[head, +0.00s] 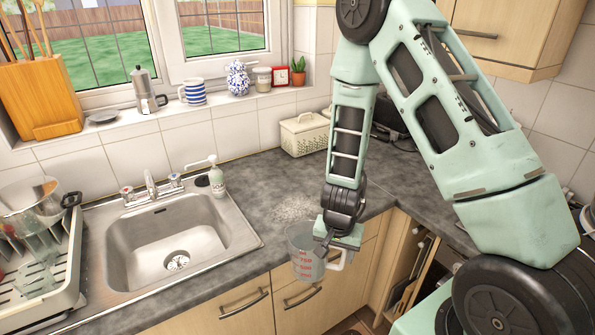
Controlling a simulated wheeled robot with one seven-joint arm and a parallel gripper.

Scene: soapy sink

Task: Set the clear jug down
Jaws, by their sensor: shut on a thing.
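The clear jug (303,262) has red measuring marks and a pale handle on its right side. It is upright, in front of the drawer fronts and overlapping the counter's front edge in the head view. My gripper (328,243) is shut on the jug at its upper right, near the handle. The fingertips are small and partly hidden against the jug. I cannot tell whether the jug's base touches anything. The grey counter (262,183) lies behind it, with a pale speckled patch (295,209) just beyond the jug.
The steel sink (178,240) is left of the jug, with a soap bottle (216,180) at its back right corner. A dish rack (40,270) stands far left. A cream bread bin (304,134) is at the back. Counter between sink and bin is clear.

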